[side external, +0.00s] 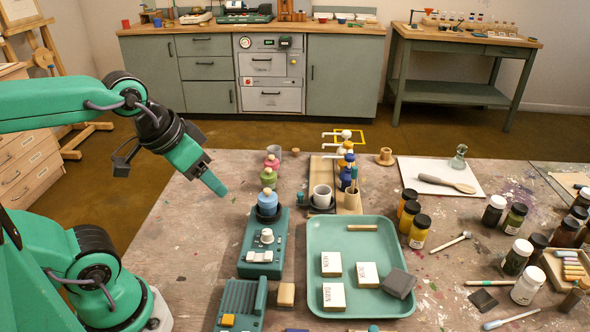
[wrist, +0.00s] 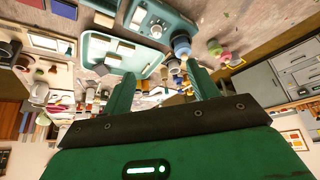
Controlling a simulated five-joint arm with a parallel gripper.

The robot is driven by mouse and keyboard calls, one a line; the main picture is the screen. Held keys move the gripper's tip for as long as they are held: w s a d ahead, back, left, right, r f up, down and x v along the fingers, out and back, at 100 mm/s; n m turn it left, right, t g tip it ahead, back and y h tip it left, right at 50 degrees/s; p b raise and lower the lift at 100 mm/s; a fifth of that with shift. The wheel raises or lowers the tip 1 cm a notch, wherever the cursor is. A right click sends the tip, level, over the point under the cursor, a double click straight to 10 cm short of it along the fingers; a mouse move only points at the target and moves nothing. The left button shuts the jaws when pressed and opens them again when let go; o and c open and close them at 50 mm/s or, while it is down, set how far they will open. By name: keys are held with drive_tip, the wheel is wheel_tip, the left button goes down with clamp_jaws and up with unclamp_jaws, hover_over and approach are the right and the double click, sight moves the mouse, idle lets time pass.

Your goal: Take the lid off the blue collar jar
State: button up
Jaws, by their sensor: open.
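In the side external view, the blue jar (side external: 267,201) stands upright in a dark round holder on a teal device (side external: 255,238). The blue jar also shows in the wrist view (wrist: 181,46), beyond the fingertips. My gripper (side external: 217,187) is left of the jar and above the table, clear of it. In the wrist view, its two green fingers (wrist: 160,76) are apart with nothing held between them. Whether the lid is a separate piece is too small to tell.
A green jar (side external: 268,178) and a pink jar (side external: 271,163) stand behind the blue one. A white mug (side external: 321,196) is to its right. A teal tray (side external: 328,240) with lettered blocks lies at front right. The table left of the device is bare.

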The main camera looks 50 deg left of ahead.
drive_tip(key=n+g, duration=0.6)
drive_tip(key=n, duration=0.2)
hover_over(267, 189)
wheel_tip(267, 189, down, 6)
drive_tip(key=shift+f, duration=0.15)
drive_tip(key=shift+m, duration=0.3)
drive_tip(key=shift+f, duration=1.3)
drive_tip(key=shift+d+f, duration=0.1)
drive_tip(key=shift+f, duration=2.5)
